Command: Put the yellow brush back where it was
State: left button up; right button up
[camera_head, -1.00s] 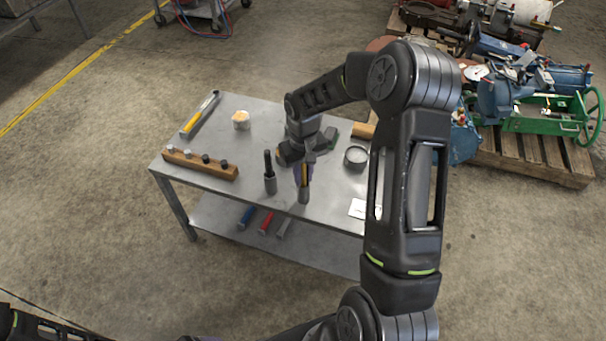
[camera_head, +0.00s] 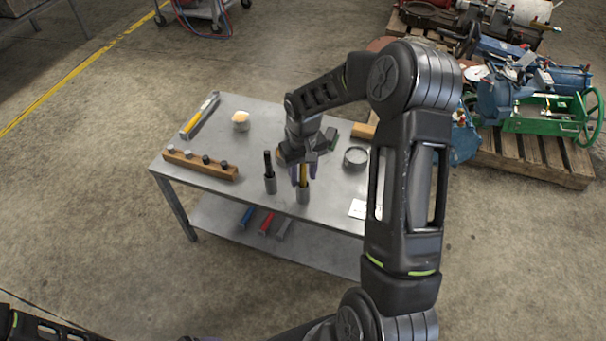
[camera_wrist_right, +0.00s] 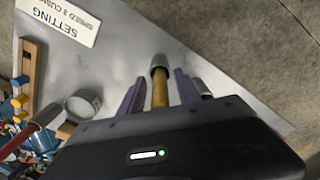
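The yellow brush (camera_head: 303,173) stands upright with its lower end in a grey metal cylinder (camera_head: 303,194) near the table's front edge. My right gripper (camera_head: 303,181) is above that cylinder, its purple fingers on either side of the yellow handle. In the right wrist view the yellow handle (camera_wrist_right: 160,92) runs between the fingers (camera_wrist_right: 160,80), with gaps on both sides, so the gripper is open. The cylinder (camera_wrist_right: 161,62) shows beyond the fingertips. The upper end of the brush is hidden by the gripper. My left gripper is not in view.
A similar cylinder with a black handle (camera_head: 269,180) stands close on the left.

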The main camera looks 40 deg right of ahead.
notch_tip(320, 180, up, 12)
jog(key=shift+f+p, duration=0.1)
jog(key=shift+p, duration=0.55)
dwell(0.3)
jog(key=s+a+f+n+y, duration=0.15)
jog(key=s+a+f, duration=0.25)
jog(key=a+f, duration=0.7)
jog(key=s+a+f+y, duration=0.2)
jog(key=s+a+f, duration=0.1)
jog(key=a+f, duration=0.75)
jog(key=s+a+f, duration=0.2)
jog(key=s+a, duration=0.2)
jog(key=s, duration=0.3)
jog(key=s+a+f+m, duration=0.1)
jog(key=s+a+f, duration=0.2)
jog(key=s, duration=0.3)
jog(key=shift+s+a+f+t+y, duration=0.2)
jog(key=shift+s+a+t+y, duration=0.2)
jog(key=shift+a, duration=0.15)
jog(key=shift+r, duration=0.1)
